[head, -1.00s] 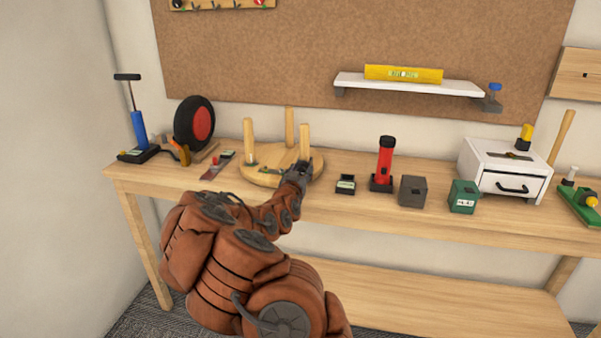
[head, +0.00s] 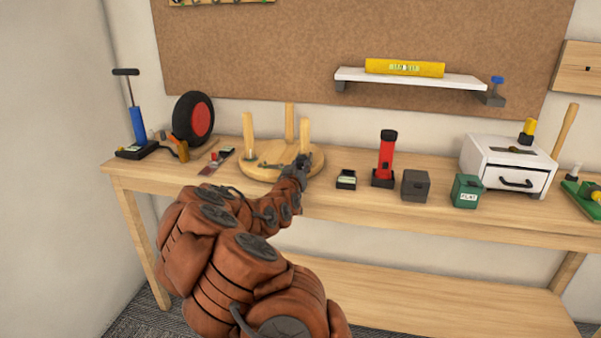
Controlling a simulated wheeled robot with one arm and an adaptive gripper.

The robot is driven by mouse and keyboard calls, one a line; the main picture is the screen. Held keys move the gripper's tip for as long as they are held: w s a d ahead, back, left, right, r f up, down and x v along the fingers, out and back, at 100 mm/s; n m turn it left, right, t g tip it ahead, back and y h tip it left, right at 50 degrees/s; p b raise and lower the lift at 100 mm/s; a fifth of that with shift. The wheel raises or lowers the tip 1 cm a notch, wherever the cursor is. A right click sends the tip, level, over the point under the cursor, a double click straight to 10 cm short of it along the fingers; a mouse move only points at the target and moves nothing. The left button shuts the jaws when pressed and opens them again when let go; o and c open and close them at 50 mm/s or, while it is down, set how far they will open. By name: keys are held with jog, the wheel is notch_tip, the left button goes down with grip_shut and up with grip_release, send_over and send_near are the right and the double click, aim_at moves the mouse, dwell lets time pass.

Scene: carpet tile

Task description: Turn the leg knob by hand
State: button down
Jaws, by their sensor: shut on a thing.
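A round wooden stool seat (head: 262,173) lies upside down on the workbench, with three pale wooden legs pointing up. One leg (head: 249,133) is at the left, one (head: 290,124) at the back and one (head: 305,135) at the right. My gripper (head: 301,163) is at the base of the right leg, on the seat's right side. It is shut there on the lower part of that leg, the leg knob. My wrist and fingers hide most of the contact, so the exact grip does not show.
Left of the stool are a blue hand pump (head: 137,125), a black wheel with red hub (head: 194,119) and small tools. To the right stand a red flashlight (head: 386,157), a dark box (head: 415,186), a green box (head: 467,191) and a white drawer unit (head: 510,165). The bench's front strip (head: 400,208) is clear.

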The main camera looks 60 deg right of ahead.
dwell(0.3)
jog(key=c, duration=0.8)
grip_release()
jog(key=shift+c, duration=0.2)
jog(key=shift+a, duration=0.1)
jog(key=v, duration=0.7)
jog(key=shift+s+a, duration=0.1)
